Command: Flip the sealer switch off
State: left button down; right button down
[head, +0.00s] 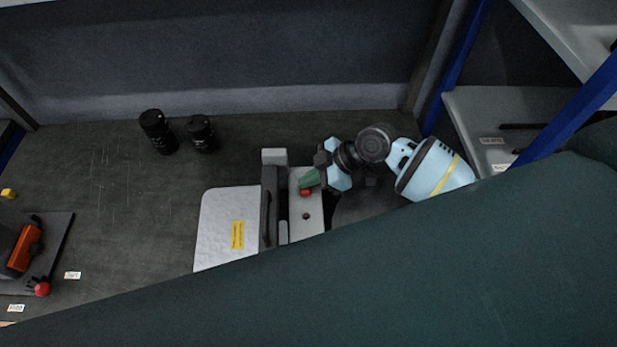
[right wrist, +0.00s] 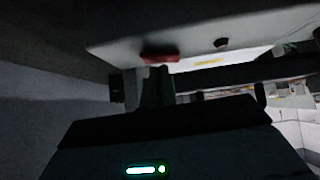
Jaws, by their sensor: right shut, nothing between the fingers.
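The sealer (head: 222,218) stands on the bench in the middle of the head view, with a pale plate, a dark bar and a light grey panel. Its red switch (head: 306,192) sits on that panel, above a small dark round spot. The switch also shows in the right wrist view (right wrist: 160,54) as a dim red shape. My right gripper (head: 309,178) is shut and empty, its green fingertips right at the switch's upper edge. In the right wrist view the fingers (right wrist: 157,88) end just below the switch; whether they touch it I cannot tell. My left gripper is out of view.
Two black cylinders (head: 158,131) (head: 202,133) stand at the back left. An orange tool (head: 25,248) and a red knob (head: 42,289) are at far left. Shelving with a blue post (head: 571,115) is on the right. A large dark green shape hides the lower right.

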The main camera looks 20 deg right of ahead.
jog(key=v, duration=0.7)
jog(key=shift+d+r, duration=0.3)
jog(key=shift+s, duration=0.1)
